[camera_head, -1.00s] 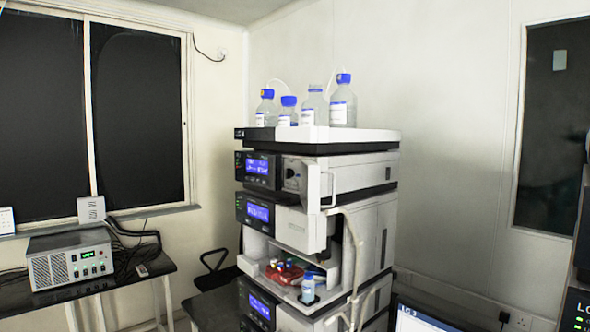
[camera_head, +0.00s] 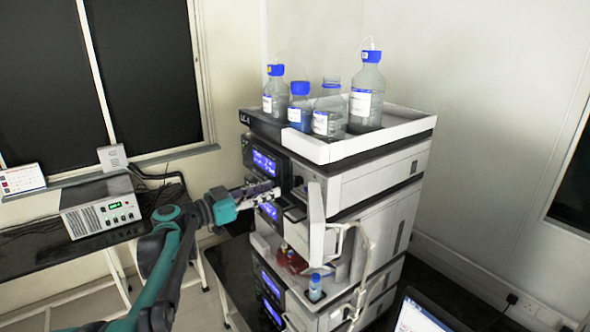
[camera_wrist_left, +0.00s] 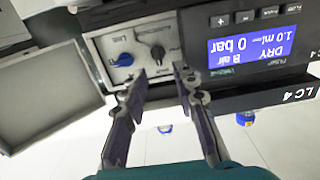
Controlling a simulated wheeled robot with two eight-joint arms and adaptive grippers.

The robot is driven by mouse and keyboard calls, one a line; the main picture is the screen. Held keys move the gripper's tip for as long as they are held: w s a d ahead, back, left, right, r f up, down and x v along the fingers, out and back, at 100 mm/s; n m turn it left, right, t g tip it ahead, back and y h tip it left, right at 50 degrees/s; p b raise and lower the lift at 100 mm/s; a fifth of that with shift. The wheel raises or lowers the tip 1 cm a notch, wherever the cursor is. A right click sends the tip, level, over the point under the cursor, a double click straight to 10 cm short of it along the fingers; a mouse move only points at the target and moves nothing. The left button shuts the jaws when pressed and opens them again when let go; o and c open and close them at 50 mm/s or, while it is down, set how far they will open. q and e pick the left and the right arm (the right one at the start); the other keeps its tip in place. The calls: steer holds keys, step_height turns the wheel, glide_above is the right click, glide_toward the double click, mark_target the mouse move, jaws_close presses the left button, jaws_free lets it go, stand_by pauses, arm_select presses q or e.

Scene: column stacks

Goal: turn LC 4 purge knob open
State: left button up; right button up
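The LC 4 column stack (camera_head: 385,170) stands right of centre in the head view, its top pump module's door (camera_head: 316,217) swung open. In the left wrist view, which is upside down, the bared panel carries a black knob (camera_wrist_left: 157,52) and a blue knob (camera_wrist_left: 122,60); I cannot read which is marked purge. My left gripper (camera_head: 274,190) reaches the module's front. Its fingertips (camera_wrist_left: 160,73) are apart and empty, just short of the black knob, which shows between them. The blue knob lies beside the left finger. My right gripper is out of view.
The open door (camera_wrist_left: 50,95) stands close to the panel. A lit display (camera_wrist_left: 250,46) reads 0 bar. Several blue-capped bottles (camera_head: 367,100) stand in the top tray (camera_head: 375,143). A grey power box (camera_head: 100,213) sits on the left bench. A laptop (camera_head: 420,318) is at front right.

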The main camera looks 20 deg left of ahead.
mark_target(298, 181)
arm_select(q)
steer(key=p+x, duration=0.1)
steer(key=x, duration=0.5)
steer(key=shift+w+d+r, duration=0.1)
steer(key=shift+d, duration=0.2)
steer(key=shift+w+d, duration=0.15)
steer(key=shift+w, duration=0.3)
steer(key=shift+s+d, duration=0.1)
steer(key=shift+c, duration=0.2)
jaws_close()
